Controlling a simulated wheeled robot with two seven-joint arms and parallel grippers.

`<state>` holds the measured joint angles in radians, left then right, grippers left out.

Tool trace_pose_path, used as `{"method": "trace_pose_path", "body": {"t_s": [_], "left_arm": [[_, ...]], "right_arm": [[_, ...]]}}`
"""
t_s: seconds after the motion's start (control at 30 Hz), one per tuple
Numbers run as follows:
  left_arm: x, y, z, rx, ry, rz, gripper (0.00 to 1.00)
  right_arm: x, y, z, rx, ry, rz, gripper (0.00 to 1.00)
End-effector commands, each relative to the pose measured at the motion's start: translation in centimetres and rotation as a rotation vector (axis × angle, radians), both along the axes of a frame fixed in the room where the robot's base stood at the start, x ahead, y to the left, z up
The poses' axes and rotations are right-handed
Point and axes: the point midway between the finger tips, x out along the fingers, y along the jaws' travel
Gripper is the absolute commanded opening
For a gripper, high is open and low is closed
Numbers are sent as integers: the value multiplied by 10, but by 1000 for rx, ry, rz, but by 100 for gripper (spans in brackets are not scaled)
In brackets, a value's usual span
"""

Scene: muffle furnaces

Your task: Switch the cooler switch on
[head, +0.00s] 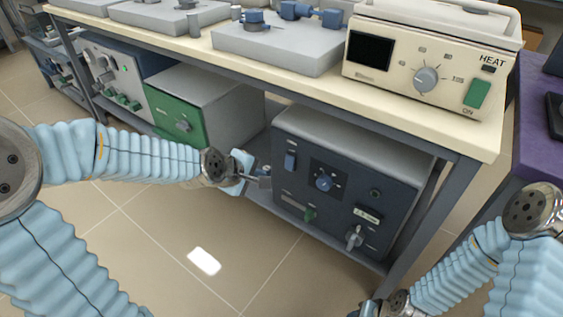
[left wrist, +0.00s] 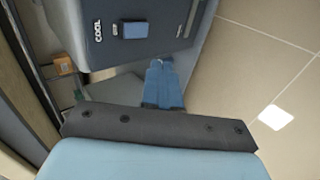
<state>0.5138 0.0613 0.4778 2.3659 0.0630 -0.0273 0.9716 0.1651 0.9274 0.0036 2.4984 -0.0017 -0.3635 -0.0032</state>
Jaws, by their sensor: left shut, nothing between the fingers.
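The cooler is a dark blue-grey box (head: 345,150) on the low shelf under the bench. Its blue rocker switch (head: 290,161) is at the upper left of the front panel. In the left wrist view the switch (left wrist: 133,30) sits beside the word COOL. My left gripper (head: 266,182) is shut and empty, just left of and a little below the switch. In the left wrist view its closed blue fingers (left wrist: 160,66) lie near the panel's edge, apart from the switch. Whether the switch is on or off is unclear. My right gripper is mostly cut off at the bottom edge.
A cream HEAT unit (head: 430,60) is on the bench above. Open floor (head: 150,225) lies in front.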

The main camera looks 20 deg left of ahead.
Motion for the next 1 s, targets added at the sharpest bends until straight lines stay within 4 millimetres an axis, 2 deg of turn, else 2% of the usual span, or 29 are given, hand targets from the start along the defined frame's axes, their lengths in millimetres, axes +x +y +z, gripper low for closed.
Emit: {"method": "trace_pose_path", "body": {"t_s": [0.37, 0.57, 0.9, 0.97, 1.0], "left_arm": [[1, -1, 0, -2, 0, -1, 0], [13, -8, -11, -9, 2, -5, 0], [62, -24, -63, -4, 3, -1, 0], [70, -27, -71, -4, 2, -3, 0], [77, -29, -69, -3, 0, -3, 0]], "right_arm": [[0, 0, 1, 0, 1, 0, 43], [-1, 2, 10, 3, 2, 4, 43], [-2, 4, 14, 7, 4, 7, 43], [-2, 4, 14, 7, 5, 8, 43], [-2, 5, 17, 8, 4, 9, 43]]}}
